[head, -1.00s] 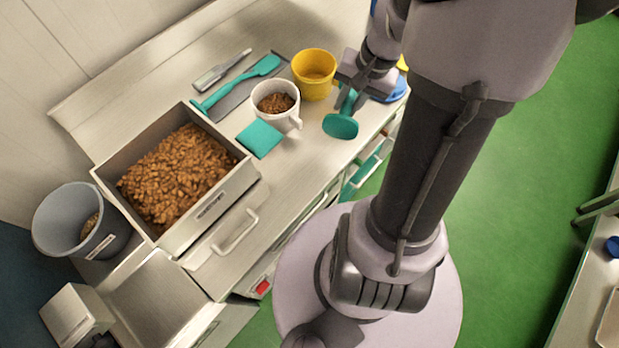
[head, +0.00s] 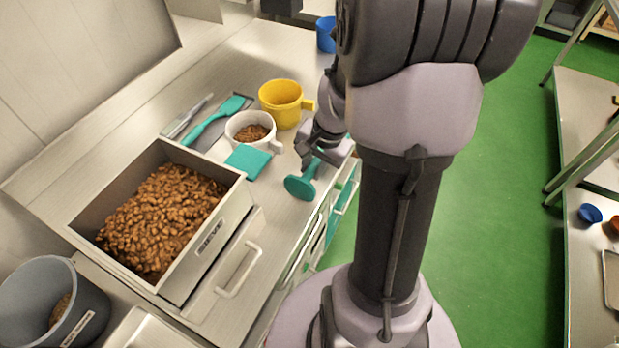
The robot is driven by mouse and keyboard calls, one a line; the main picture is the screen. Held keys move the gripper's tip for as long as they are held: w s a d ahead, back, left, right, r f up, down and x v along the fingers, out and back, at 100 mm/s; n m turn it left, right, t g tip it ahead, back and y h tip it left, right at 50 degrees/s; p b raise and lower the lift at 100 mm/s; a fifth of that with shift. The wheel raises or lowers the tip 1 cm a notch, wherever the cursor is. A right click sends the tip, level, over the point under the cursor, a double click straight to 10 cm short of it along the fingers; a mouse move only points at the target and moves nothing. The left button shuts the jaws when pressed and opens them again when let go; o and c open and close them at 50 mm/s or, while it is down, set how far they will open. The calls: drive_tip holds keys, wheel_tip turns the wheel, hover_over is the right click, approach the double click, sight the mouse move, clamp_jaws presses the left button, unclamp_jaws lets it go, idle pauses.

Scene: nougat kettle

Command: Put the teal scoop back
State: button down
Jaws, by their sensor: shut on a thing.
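My gripper (head: 321,157) is shut on the handle of the teal scoop (head: 301,186). The scoop's round head points down and to the left, over the right front part of the steel counter (head: 258,210). I cannot tell whether the head touches the counter. The gripper hides the upper part of the handle, and my arm covers the area to its right.
A white cup (head: 240,127) of brown bits, a yellow cup (head: 283,103), a teal square (head: 248,162) and a teal spatula (head: 213,121) lie left of the gripper. A SIEVE-labelled box (head: 213,237) of brown pieces stands nearer.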

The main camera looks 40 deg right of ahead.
drive_tip(key=shift+w+a+f, duration=0.2)
drive_tip(key=shift+w+a, duration=0.05)
drive_tip(key=shift+w, duration=0.15)
drive_tip(key=b+x, duration=0.2)
drive_tip(key=x, duration=0.1)
drive_tip(key=shift+s+d+f, duration=0.15)
drive_tip(key=shift+s+f, duration=0.15)
drive_tip(key=shift+s, duration=0.05)
drive_tip(key=shift+r, duration=0.15)
drive_tip(key=c, duration=1.2)
unclamp_jaws()
drive_tip(key=shift+c, duration=0.2)
